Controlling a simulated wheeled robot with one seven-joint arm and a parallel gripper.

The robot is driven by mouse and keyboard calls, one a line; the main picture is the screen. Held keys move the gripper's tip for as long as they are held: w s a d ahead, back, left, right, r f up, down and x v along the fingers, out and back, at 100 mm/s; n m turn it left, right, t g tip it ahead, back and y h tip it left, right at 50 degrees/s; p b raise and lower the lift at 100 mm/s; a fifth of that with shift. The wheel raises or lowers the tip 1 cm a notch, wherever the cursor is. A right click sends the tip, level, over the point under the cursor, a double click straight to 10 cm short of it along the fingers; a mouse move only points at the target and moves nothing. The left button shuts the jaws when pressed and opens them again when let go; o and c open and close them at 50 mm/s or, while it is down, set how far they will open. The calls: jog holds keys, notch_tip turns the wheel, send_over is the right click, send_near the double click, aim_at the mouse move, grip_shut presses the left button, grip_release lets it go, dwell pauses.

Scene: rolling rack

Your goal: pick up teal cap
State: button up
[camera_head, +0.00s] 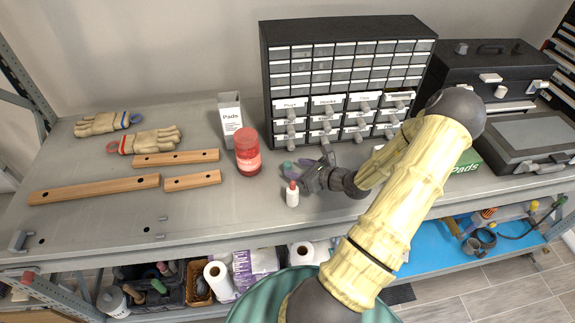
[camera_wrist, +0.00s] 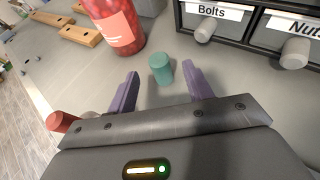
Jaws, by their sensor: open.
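The teal cap (camera_wrist: 160,68) is a small upright cylinder on the grey worktop. It shows small in the head view (camera_head: 288,167), beside my fingers. My gripper (camera_wrist: 161,80) is open, with purple fingers either side of the cap's near part. The cap lies at the level of the fingertips, with a gap visible on each side. In the head view my gripper (camera_head: 296,170) is low over the worktop, in front of the drawer cabinet. Nothing is held.
A red jar (camera_head: 247,152) stands left of the cap. A white bottle with a red cap (camera_head: 292,196) stands close in front of my gripper. The drawer cabinet (camera_head: 345,55) is behind. Wooden bars (camera_head: 95,188) and gloves lie at left.

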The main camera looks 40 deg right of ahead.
aim_at(291, 166)
jog(key=shift+s, duration=0.1)
jog(key=shift+w+a+p, duration=0.2)
jog(key=shift+w+p, duration=0.35)
jog(key=shift+w, duration=0.1)
jog(key=p+x, duration=0.1)
jog(key=x, duration=0.2)
jog(key=shift+p, duration=0.35)
jog(key=shift+w+f, duration=0.3)
jog(key=shift+w, duration=0.15)
jog(key=shift+c, duration=0.2)
jog(key=c, duration=1)
